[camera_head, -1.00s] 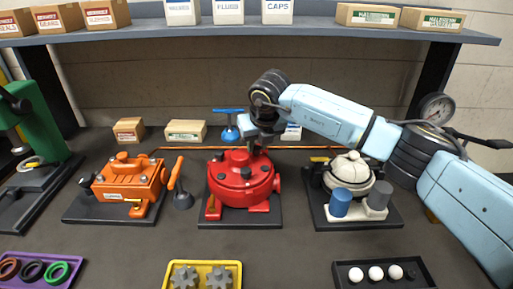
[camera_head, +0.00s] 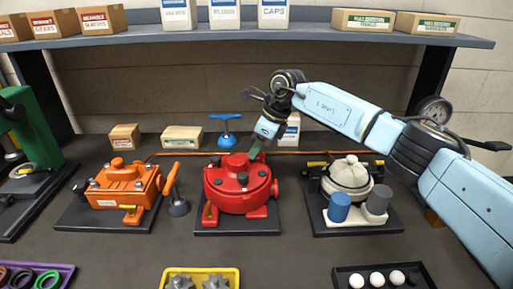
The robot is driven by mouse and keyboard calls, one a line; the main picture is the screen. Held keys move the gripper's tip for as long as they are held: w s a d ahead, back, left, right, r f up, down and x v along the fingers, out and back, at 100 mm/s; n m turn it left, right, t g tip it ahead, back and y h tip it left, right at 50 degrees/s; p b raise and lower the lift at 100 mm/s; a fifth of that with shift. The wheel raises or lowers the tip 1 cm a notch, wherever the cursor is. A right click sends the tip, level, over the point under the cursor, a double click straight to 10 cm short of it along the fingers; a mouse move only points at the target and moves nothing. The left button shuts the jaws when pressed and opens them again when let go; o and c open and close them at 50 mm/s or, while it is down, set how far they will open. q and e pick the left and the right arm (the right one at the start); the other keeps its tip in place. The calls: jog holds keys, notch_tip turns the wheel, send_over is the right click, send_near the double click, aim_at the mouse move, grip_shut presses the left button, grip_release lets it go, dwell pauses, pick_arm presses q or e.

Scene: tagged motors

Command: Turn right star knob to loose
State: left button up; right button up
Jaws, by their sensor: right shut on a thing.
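The red round motor housing (camera_head: 238,196) stands on a dark base plate in the middle of the bench. Small dark knobs (camera_head: 243,178) show on its lid. My right gripper (camera_head: 255,151) reaches down from the upper right to the back right of the lid. Its narrow fingers are shut on what looks like the right star knob, which they hide almost wholly. I cannot make out the knob's turn position. My left gripper is out of view.
An orange motor (camera_head: 125,187) with an upright orange lever stands left, a cream motor (camera_head: 349,178) right. Behind are a blue T-handled thing (camera_head: 227,138) and small boxes (camera_head: 182,137). A yellow tray (camera_head: 236,272) and a black tray (camera_head: 430,278) lie in front.

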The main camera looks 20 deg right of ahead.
jog(key=n, duration=0.2)
jog(key=n+g, duration=0.1)
jog(key=shift+w+f+n+g, duration=0.1)
jog(key=shift+f+n+g, duration=0.05)
jog(key=shift+n+g, duration=0.2)
jog(key=n+g+b, duration=0.1)
jog(key=n, duration=0.2)
jog(key=shift+w+y, duration=0.1)
jog(key=shift+y, duration=0.2)
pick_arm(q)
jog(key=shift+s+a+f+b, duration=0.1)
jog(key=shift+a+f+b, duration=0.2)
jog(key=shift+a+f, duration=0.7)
pick_arm(e)
jog(key=shift+f+n, duration=0.1)
jog(key=shift+n, duration=0.35)
jog(key=shift+d+n+g, duration=0.1)
jog(key=shift+n+g, duration=0.2)
jog(key=shift+g, duration=0.05)
jog(key=o, duration=1)
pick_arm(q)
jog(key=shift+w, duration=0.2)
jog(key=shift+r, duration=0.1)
pick_arm(e)
jog(key=shift+w+r, duration=0.1)
jog(key=shift+r, duration=0.1)
